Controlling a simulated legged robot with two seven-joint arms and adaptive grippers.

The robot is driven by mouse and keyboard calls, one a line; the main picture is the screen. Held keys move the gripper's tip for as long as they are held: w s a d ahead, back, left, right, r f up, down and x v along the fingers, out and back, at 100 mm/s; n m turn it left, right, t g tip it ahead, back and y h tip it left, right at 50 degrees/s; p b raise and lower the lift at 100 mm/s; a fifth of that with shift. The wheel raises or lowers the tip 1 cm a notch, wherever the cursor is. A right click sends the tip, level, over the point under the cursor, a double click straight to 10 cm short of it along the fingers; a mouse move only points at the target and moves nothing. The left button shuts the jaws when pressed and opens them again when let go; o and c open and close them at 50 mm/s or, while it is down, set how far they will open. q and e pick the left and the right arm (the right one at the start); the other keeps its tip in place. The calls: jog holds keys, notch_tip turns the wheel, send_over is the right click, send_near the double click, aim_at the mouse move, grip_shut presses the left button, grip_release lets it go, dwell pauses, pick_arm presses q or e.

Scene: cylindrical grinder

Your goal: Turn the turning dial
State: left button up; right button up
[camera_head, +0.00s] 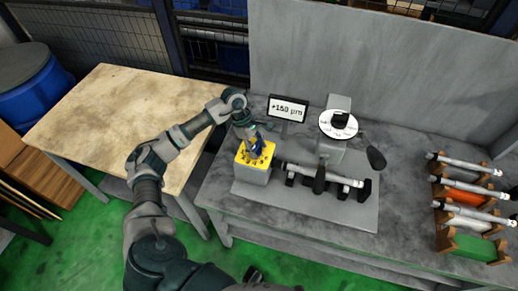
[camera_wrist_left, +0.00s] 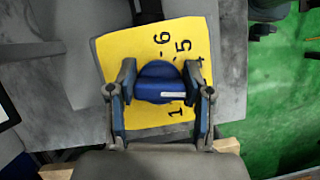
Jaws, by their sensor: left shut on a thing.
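The blue turning dial (camera_wrist_left: 160,88) sits on a yellow numbered plate (camera_wrist_left: 118,48) in the left wrist view. The numbers 6, 5, 4 and 1 show, the 4 partly covered; other parts of the plate are hidden by my fingers. A white mark lies on the dial's right half. My left gripper (camera_wrist_left: 160,78) is shut on the dial, one finger on each side. In the head view, my left gripper (camera_head: 253,142) reaches down onto the yellow-topped box (camera_head: 252,172), and hides most of the dial. My right gripper cannot be made out.
A small display (camera_head: 288,108) reading about +150 µm stands behind the box. A white round scale with a black knob (camera_head: 339,124) and a shaft on supports (camera_head: 322,177) are to the right. A rack (camera_head: 470,218) holds several shafts. A wooden table (camera_head: 105,120) stands left.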

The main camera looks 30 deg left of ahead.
pick_arm(q)
jog(key=shift+a, duration=0.25)
pick_arm(e)
jog(key=shift+w+r, duration=0.15)
jog(key=shift+w, duration=0.15)
pick_arm(q)
jog(key=o, duration=1.1)
jog(key=shift+a, duration=0.15)
jog(key=shift+o, duration=0.2)
jog(key=shift+a+f, duration=0.1)
jog(key=shift+a, duration=0.15)
jog(key=v, duration=1.2)
jog(key=shift+w+a+f, duration=0.15)
jog(key=shift+w+a, duration=0.05)
jog(key=shift+a, duration=0.05)
pick_arm(e)
jog(key=shift+a+r, duration=0.1)
jog(key=shift+a, duration=0.1)
pick_arm(q)
jog(key=shift+d, duration=0.3)
pick_arm(e)
jog(key=shift+w+d, duration=0.1)
jog(key=shift+d, duration=0.05)
